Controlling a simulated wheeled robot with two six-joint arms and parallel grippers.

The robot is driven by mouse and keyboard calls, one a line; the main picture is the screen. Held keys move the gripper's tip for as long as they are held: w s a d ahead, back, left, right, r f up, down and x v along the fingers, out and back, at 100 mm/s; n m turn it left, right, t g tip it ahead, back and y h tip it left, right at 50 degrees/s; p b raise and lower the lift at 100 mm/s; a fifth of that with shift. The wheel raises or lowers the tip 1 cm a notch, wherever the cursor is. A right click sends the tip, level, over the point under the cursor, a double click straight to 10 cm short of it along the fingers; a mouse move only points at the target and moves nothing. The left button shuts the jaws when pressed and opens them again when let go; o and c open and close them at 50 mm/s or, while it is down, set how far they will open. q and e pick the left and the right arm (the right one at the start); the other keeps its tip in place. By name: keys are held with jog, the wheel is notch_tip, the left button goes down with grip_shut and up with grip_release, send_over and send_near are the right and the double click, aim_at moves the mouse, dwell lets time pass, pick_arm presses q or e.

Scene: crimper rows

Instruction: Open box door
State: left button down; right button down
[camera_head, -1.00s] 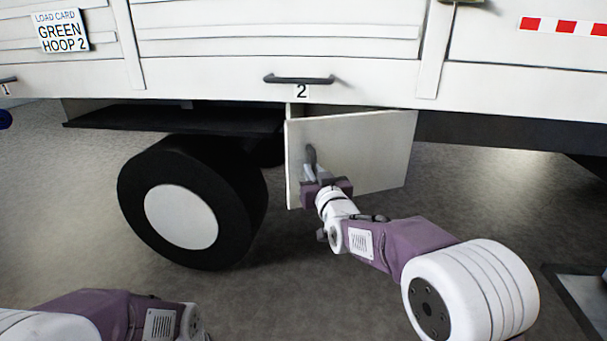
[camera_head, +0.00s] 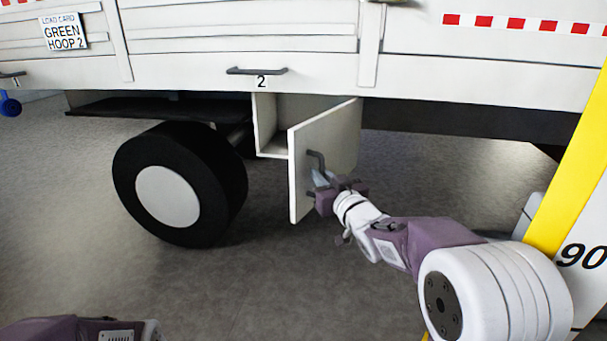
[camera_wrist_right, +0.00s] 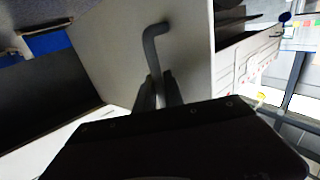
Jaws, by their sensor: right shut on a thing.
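The white box door (camera_head: 334,134) hangs under the trailer side, swung part way out, and the box (camera_head: 267,125) shows open behind it on the left. The door has a dark bent handle (camera_head: 316,160). My right gripper (camera_head: 319,178) is shut on the handle. In the right wrist view the handle (camera_wrist_right: 153,40) stands out from the door panel (camera_wrist_right: 185,38), and the right gripper's fingers (camera_wrist_right: 157,90) close around its lower part. My left arm shows only at the bottom left of the head view, and its gripper is not in sight.
A black wheel (camera_head: 225,185) stands left of the box. The trailer side (camera_head: 185,65) with a black handle (camera_head: 257,71) marked 2 is above. A yellow and white post (camera_head: 567,175) stands at the right, near my right arm. Grey floor (camera_head: 270,290) is clear in front.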

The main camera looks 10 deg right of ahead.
pick_arm(q)
jog(key=shift+s, duration=0.4)
pick_arm(e)
jog(key=shift+s+d+r+y, duration=0.1)
jog(key=shift+s+d+y, duration=0.2)
jog(key=shift+d, duration=0.25)
